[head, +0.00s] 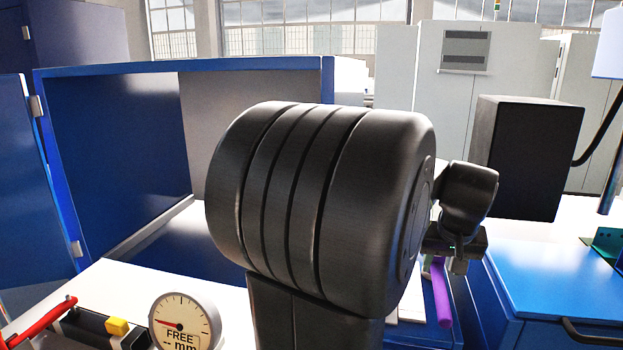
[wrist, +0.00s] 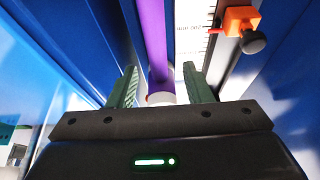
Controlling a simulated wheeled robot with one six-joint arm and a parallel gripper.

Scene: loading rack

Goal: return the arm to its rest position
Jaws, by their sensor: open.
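My gripper (wrist: 160,86) is open in the wrist view, with a green ridged finger on each side. A purple rod (wrist: 152,35) with a pale round end shows in the gap between the fingers. Neither finger visibly touches it, and I cannot tell how far it lies from them. In the head view my arm's large dark joint fills the middle. Part of my gripper (head: 458,266) shows behind it at the right, with the purple rod (head: 441,295) just below. The fingertips are hard to make out there.
A blue open-fronted cabinet (head: 190,65) stands at the left. A dial gauge (head: 184,322) marked FREE and a red-handled tool (head: 40,322) are at the front left. A black box (head: 527,155) and blue bench (head: 555,285) are right. The wrist view shows a scale with an orange slider (wrist: 240,20).

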